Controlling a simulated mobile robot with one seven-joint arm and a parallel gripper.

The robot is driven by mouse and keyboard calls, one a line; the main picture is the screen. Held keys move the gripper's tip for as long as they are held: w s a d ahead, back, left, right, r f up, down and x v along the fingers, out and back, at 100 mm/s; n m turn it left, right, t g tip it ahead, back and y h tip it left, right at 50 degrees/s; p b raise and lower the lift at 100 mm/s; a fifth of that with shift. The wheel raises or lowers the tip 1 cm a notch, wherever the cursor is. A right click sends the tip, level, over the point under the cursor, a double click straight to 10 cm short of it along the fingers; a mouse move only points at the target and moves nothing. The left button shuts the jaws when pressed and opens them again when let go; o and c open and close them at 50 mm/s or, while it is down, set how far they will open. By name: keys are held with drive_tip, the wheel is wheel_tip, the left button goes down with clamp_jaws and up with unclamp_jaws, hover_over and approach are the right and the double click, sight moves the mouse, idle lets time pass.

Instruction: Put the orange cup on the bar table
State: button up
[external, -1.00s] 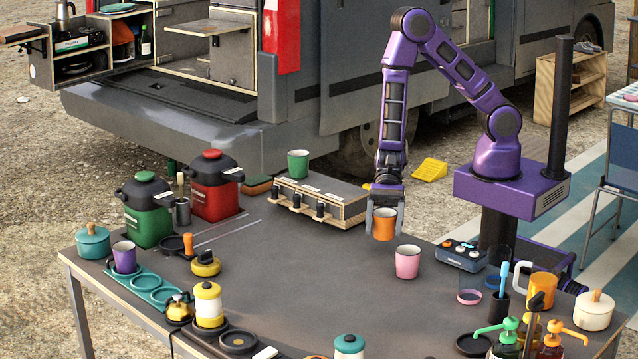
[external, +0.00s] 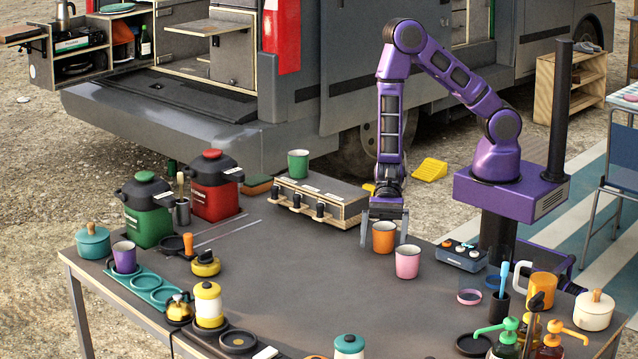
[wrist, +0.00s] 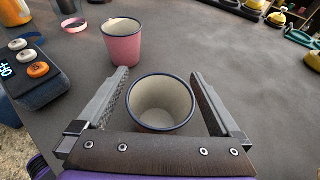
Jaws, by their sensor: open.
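The orange cup (external: 383,238) stands upright on the dark table (external: 300,265), just behind and left of the pink cup (external: 407,262). My gripper (external: 384,230) points down over the orange cup, with one finger on each side of it. In the wrist view the orange cup (wrist: 161,103) shows its pale inside and dark rim, and it looks empty. My gripper (wrist: 160,95) is open there, with gaps between the fingers and the cup. The pink cup (wrist: 122,42) stands just beyond the fingertips.
A control box with knobs (external: 462,254) sits to the right. A wooden-sided unit (external: 320,198) with a green cup (external: 298,163) on it stands behind left. Red (external: 214,185) and green (external: 147,210) jugs stand at the far left. The table's middle is clear.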

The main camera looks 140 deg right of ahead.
drive_tip(key=shift+r, duration=0.2)
drive_tip(key=p+v, duration=0.1)
drive_tip(key=v, duration=1.1)
